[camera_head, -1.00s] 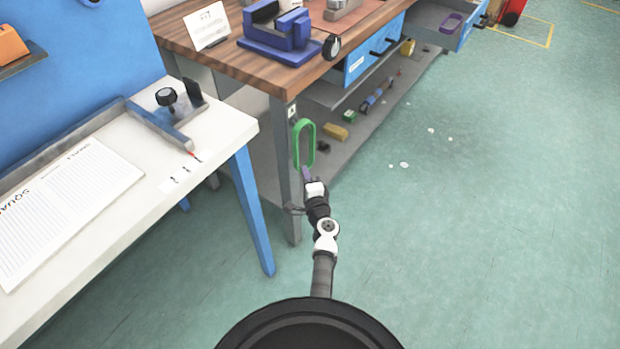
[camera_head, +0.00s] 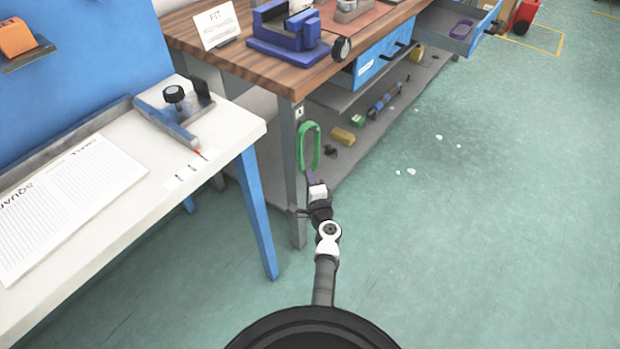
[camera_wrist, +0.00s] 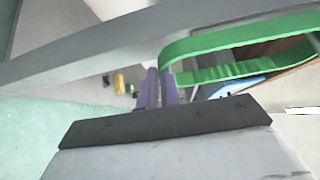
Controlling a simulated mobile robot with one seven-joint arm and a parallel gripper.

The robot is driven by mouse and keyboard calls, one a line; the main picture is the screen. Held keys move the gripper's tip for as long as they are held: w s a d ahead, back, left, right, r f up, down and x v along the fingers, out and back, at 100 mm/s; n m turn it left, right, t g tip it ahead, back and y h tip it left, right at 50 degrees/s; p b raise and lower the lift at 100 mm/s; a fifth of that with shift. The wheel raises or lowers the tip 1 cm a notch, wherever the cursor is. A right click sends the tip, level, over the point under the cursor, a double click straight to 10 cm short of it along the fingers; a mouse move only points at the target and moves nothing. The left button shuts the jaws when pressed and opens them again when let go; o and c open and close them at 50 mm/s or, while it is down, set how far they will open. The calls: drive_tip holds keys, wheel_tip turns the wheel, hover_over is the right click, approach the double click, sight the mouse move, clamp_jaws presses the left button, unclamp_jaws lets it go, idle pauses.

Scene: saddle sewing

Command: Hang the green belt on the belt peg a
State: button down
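The green belt (camera_head: 316,148) is a closed loop standing upright beside the workbench's front corner leg, just below a small marked plate (camera_head: 299,113). In the wrist view the belt (camera_wrist: 235,38) stretches away to the upper right. My gripper (camera_head: 311,178) is at the belt's lower end. Its purple fingers (camera_wrist: 159,88) are close together at the belt's near end, one seemingly inside the loop and one outside, so it looks shut on the belt. I cannot make out peg a itself, or whether the belt touches it.
The workbench (camera_head: 262,68) has a wooden top with a blue fixture (camera_head: 285,38). A white table (camera_head: 215,128) with blue legs stands at left. Open drawers (camera_head: 375,65) jut out at right, above a low shelf holding small items. The green floor at right is mostly clear.

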drive_tip(key=c, duration=0.7)
unclamp_jaws()
idle(0.4)
drive_tip(key=shift+s+d+b, duration=0.35)
drive_tip(key=shift+s+d, duration=1.2)
drive_tip(key=shift+d, duration=0.6)
drive_tip(key=shift+s+d+b, duration=0.35)
drive_tip(key=shift+s+d, duration=1.2)
drive_tip(key=shift+d, duration=0.55)
drive_tip(key=shift+s+d+b, duration=0.35)
drive_tip(key=shift+s+d, duration=1.2)
drive_tip(key=shift+d, duration=0.6)
drive_tip(key=shift+d, duration=0.1)
